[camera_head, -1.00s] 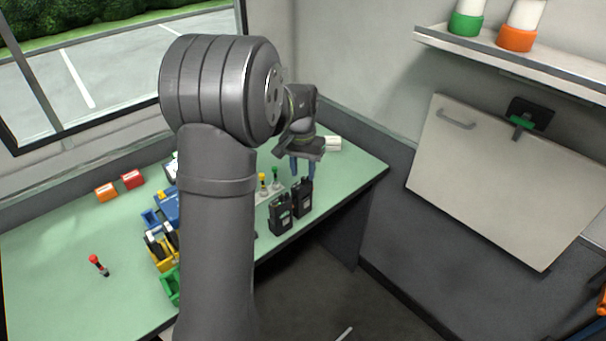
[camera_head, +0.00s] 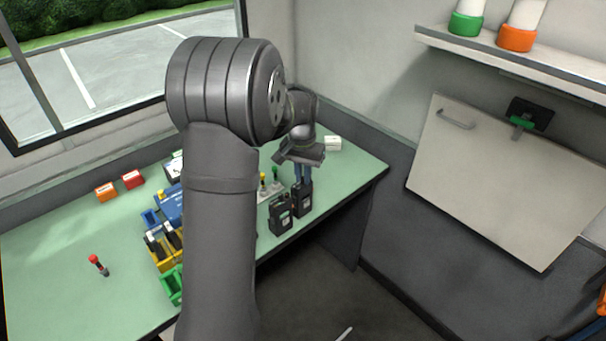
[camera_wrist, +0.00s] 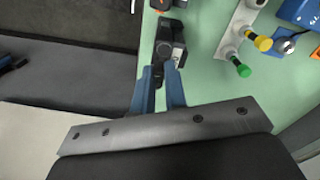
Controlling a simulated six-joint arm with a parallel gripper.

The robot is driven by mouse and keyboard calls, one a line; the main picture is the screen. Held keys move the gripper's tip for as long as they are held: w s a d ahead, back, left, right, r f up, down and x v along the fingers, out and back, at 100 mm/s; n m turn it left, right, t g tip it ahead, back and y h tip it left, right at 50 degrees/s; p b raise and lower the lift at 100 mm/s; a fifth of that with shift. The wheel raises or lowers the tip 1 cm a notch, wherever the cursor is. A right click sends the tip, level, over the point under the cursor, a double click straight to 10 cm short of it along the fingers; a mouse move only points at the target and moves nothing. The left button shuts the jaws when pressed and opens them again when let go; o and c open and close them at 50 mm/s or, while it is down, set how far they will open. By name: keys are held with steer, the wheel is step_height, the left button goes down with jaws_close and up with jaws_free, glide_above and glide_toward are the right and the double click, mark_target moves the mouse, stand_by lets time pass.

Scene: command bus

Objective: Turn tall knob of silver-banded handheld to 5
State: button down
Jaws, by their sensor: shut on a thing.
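Two black handhelds stand upright side by side near the table's front right edge. My gripper (camera_head: 302,182) points down at the right-hand handheld (camera_head: 303,204), its blue fingers at the top of it. In the wrist view this handheld (camera_wrist: 172,36) lies just beyond the fingertips, and my gripper (camera_wrist: 161,74) is shut on a small dark knob at its top. The fingers mostly hide the knob, and its setting cannot be read. The other handheld (camera_head: 281,218) stands to the left. A silver band is too small to make out on either.
A pale plate with yellow (camera_wrist: 262,43) and green (camera_wrist: 243,70) levers stands close beside the handheld. A white box (camera_head: 333,143) lies behind. Blue, yellow and green bins (camera_head: 172,285) are to the left. The table's edge is close in front.

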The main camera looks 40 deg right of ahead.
steer(key=m, duration=0.4)
steer(key=shift+m, duration=0.4)
steer(key=m, duration=0.5)
stand_by(0.4)
steer(key=c, duration=1.4)
jaws_free()
steer(key=shift+c, duration=0.2)
step_height(320, 180, up, 17)
steer(key=shift+w+r, duration=0.2)
